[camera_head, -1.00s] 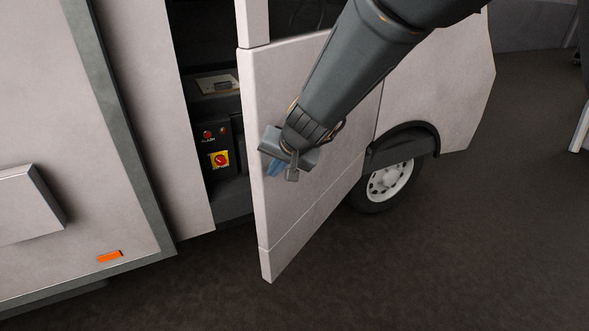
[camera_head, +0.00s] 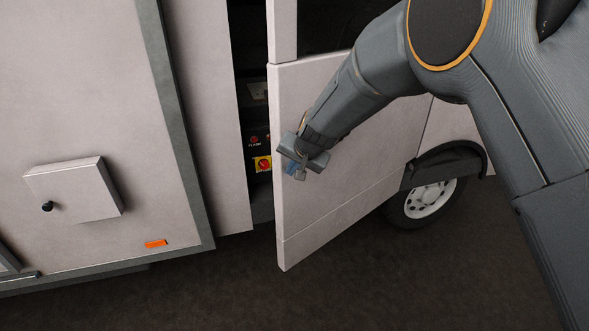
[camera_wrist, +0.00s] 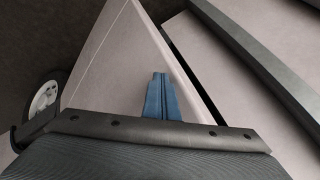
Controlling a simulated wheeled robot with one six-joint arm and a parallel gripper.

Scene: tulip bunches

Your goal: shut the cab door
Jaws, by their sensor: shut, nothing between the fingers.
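The cab door (camera_head: 340,185) is a pale panel standing partly open, with a narrower gap between its free left edge and the van body. It also shows in the wrist view (camera_wrist: 115,75). My gripper (camera_head: 294,168) is at the outer face of the door, close to its free edge. Its blue fingers (camera_wrist: 161,98) are shut with nothing between them and point at the door panel. I cannot tell whether they touch it. The door handle is not clearly visible.
Inside the gap is a dark panel with a red knob on a yellow plate (camera_head: 263,164). A pale box with a black knob (camera_head: 75,190) sticks out of the van side at left. The front wheel (camera_head: 428,200) is right of the door. The dark floor below is clear.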

